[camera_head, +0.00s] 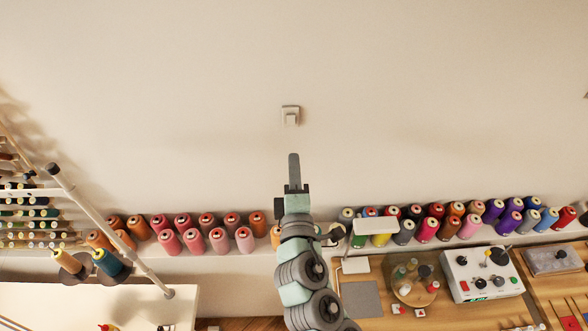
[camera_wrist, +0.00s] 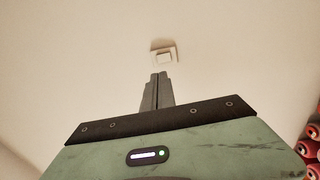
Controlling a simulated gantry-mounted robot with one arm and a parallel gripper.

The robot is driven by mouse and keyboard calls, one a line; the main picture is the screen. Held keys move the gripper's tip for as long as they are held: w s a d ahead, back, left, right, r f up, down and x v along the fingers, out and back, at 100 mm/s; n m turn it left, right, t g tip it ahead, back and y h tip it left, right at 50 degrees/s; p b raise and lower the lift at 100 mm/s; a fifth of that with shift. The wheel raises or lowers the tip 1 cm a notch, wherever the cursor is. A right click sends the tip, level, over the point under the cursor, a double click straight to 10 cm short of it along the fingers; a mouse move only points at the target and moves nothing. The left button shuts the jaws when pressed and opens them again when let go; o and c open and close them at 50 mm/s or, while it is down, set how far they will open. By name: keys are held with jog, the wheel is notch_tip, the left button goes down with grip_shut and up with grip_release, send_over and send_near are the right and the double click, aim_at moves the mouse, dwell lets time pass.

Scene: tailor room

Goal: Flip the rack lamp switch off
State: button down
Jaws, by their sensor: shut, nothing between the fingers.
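The rack lamp switch (camera_head: 291,116) is a small white square plate with a rocker on the pale wall, upper middle in the head view. In the wrist view the switch (camera_wrist: 164,56) sits just beyond my fingertips. My gripper (camera_head: 294,156) is shut and empty, its fingers pointing up toward the switch. In the head view its tips show a little below the plate. The shut fingers also show in the wrist view (camera_wrist: 159,75). I cannot tell the rocker's position for sure.
A row of pink and orange spools (camera_head: 193,240) stands on a ledge left of my arm; many coloured spools (camera_head: 427,231) stand to the right. A white control box (camera_head: 482,273) sits on the wooden bench. A thread rack (camera_head: 40,225) is at left. The wall around the switch is clear.

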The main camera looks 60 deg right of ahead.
aim_at(291, 118)
jog(key=b+x, duration=0.1)
jog(key=x, duration=0.9)
jog(key=shift+d, duration=0.2)
jog(key=shift+w+d, duration=0.35)
jog(key=shift+d, duration=0.2)
